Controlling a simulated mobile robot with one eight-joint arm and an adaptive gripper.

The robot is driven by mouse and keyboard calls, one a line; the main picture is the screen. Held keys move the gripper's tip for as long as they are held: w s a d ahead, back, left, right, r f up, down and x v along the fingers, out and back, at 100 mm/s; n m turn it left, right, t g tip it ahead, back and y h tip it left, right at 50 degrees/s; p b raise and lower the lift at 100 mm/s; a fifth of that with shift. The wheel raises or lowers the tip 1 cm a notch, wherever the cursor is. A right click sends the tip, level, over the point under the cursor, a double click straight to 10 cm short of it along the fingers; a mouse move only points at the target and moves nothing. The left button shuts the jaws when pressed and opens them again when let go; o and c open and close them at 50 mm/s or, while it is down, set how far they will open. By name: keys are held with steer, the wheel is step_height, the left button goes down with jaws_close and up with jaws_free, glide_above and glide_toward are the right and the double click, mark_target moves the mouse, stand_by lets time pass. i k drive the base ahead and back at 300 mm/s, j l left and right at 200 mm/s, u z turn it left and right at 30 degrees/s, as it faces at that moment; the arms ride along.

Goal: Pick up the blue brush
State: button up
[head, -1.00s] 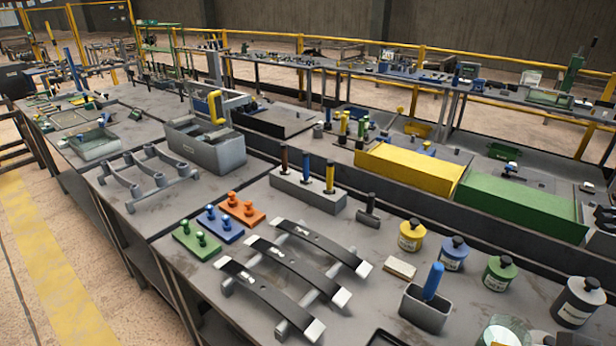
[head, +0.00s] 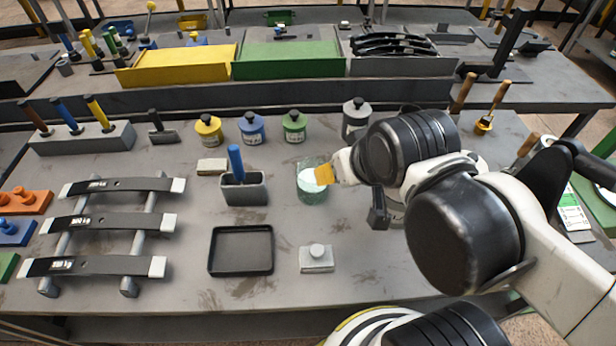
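The blue brush (head: 235,163) stands handle up in a small grey open-topped holder (head: 245,192) near the middle of the bench. Its lower end is hidden inside the holder. My arm reaches in from the right, and its far end lies to the right of the brush, past a glass jar (head: 311,188). My gripper is mostly hidden by my own arm links. A dark blocky piece under the wrist may be part of it, but its fingers cannot be made out. Nothing of mine touches the brush.
A black tray (head: 241,250) and a grey block with a knob (head: 317,258) lie in front. A pale block (head: 212,166) and blue-lidded (head: 252,127), yellow (head: 208,131) and green jars (head: 294,126) stand behind. A rack of black springs (head: 110,222) is at left.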

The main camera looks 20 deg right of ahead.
mark_target(74, 131)
steer(key=i+j+u, duration=0.2)
steer(key=j, duration=0.3)
steer(key=j+u, duration=0.2)
steer(key=j, duration=0.3)
steer(key=i+j+u, duration=0.15)
steer(key=j, duration=0.3)
steer(key=i+j+u, duration=0.2)
steer(key=j, duration=0.25)
steer(key=i+j+u, duration=0.4)
steer(key=i+j, duration=0.2)
steer(key=j, duration=0.15)
